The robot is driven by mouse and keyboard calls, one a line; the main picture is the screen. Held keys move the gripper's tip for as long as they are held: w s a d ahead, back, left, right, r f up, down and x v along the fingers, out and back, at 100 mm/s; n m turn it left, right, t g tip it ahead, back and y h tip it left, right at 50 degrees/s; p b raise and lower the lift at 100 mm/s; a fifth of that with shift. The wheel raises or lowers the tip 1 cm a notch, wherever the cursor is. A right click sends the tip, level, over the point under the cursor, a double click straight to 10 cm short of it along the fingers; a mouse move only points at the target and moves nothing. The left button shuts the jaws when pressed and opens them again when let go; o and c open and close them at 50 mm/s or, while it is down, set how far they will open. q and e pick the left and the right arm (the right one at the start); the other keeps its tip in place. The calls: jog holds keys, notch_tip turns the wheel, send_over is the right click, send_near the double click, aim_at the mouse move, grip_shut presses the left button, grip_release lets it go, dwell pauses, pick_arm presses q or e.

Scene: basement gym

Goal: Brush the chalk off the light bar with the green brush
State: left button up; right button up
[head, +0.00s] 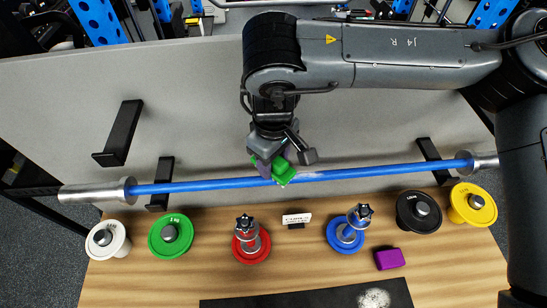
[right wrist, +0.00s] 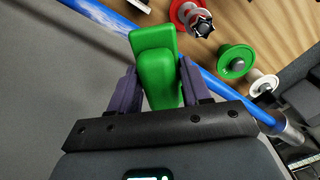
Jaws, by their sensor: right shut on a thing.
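The light bar (head: 220,184) is blue with silver ends and lies across hooks along the grey panel. A white chalk patch (head: 312,176) is on its middle, just right of the brush; it also shows in the right wrist view (right wrist: 98,22). My right gripper (head: 272,157) is shut on the green brush (head: 284,172), which shows between the purple fingers in the right wrist view (right wrist: 158,70). The brush overlaps the bar in the head view; I cannot tell whether it touches. My left gripper is not in view.
A small sign (head: 296,219), a purple block (head: 389,259) and a dark mat (head: 270,302) with white powder lie near the front.

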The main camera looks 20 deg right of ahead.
jog(key=shift+f+b, duration=0.55)
jog(key=shift+f, duration=0.45)
jog(key=shift+d, duration=0.15)
jog(key=shift+s+d+r+p, duration=0.1)
jog(key=shift+s+d+p, duration=0.2)
jog(key=shift+d, duration=0.35)
jog(key=shift+s+d+r+p, duration=0.1)
jog(key=shift+s+d+p, duration=0.15)
jog(key=shift+d, duration=0.35)
jog(key=shift+s+d+f, duration=0.1)
jog(key=shift+s+d, duration=0.1)
jog(key=shift+d, duration=0.45)
jog(key=shift+s+d+f, duration=0.1)
jog(key=shift+s+d, duration=0.05)
jog(key=shift+d, duration=0.45)
jog(key=shift+s+d+f, duration=0.1)
jog(key=shift+s+d, duration=0.1)
jog(key=shift+d, duration=0.45)
jog(key=shift+s+d+r, duration=0.1)
jog(key=shift+s+d, duration=0.2)
jog(key=shift+d, duration=0.55)
jog(key=shift+s+d, duration=0.25)
jog(key=shift+d, duration=0.6)
jog(key=shift+s+d+r, duration=0.1)
jog(key=shift+s+d, duration=0.2)
jog(key=shift+d, duration=0.55)
jog(key=shift+d+f, duration=0.15)
jog(key=shift+f, duration=0.05)
